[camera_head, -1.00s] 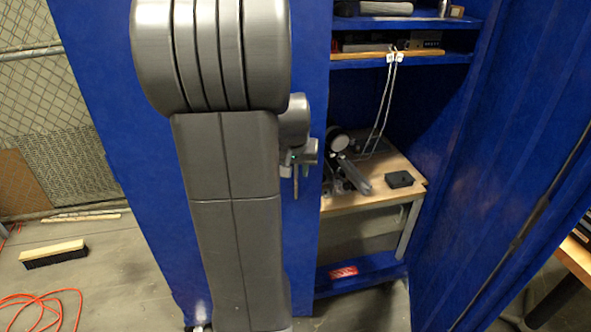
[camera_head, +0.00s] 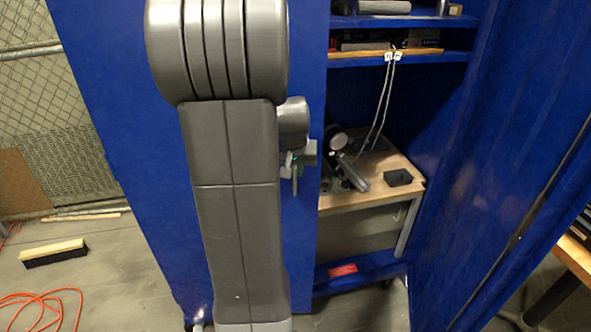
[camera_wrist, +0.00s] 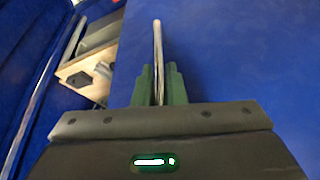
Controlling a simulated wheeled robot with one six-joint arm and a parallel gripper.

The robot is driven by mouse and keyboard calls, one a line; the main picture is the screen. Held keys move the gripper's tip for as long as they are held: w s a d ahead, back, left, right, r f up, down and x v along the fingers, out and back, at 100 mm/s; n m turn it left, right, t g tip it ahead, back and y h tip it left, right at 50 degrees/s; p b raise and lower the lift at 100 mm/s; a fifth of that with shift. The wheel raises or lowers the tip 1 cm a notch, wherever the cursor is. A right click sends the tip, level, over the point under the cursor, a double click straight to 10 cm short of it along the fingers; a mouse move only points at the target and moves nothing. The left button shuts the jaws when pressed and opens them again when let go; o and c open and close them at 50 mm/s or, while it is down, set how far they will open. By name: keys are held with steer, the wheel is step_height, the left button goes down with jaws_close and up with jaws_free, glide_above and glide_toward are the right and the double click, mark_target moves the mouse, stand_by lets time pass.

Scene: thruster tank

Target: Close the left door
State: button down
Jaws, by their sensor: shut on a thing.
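The left door (camera_head: 110,80) is a tall blue panel filling the left and middle of the head view. Its right edge stands beside the cabinet's open interior, and my grey arm hides much of its face. My gripper (camera_head: 296,178) is at the door near that edge, partly hidden behind my arm. In the wrist view my gripper (camera_wrist: 159,88) has its green fingers closed around a thin metal handle (camera_wrist: 157,45), which runs out past the fingertips in front of the blue door face (camera_wrist: 240,60).
The open cabinet holds shelves (camera_head: 420,57) with equipment and hanging white cables. A wooden table (camera_head: 370,200) with a black box (camera_head: 398,177) shows inside. The blue right door (camera_head: 520,170) stands open at right. A brush (camera_head: 53,252) and orange cable (camera_head: 40,305) lie on the floor at left.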

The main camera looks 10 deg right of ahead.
steer(key=w+n+p, duration=0.1)
steer(key=w+n, duration=0.1)
steer(key=w, duration=0.6)
steer(key=shift+d+y, duration=0.4)
steer(key=shift+f, duration=0.1)
steer(key=c, duration=1.5)
jaws_free()
steer(key=shift+a, duration=0.1)
steer(key=b+v, duration=0.1)
steer(key=v, duration=1.3)
steer(key=shift+s+f, duration=0.1)
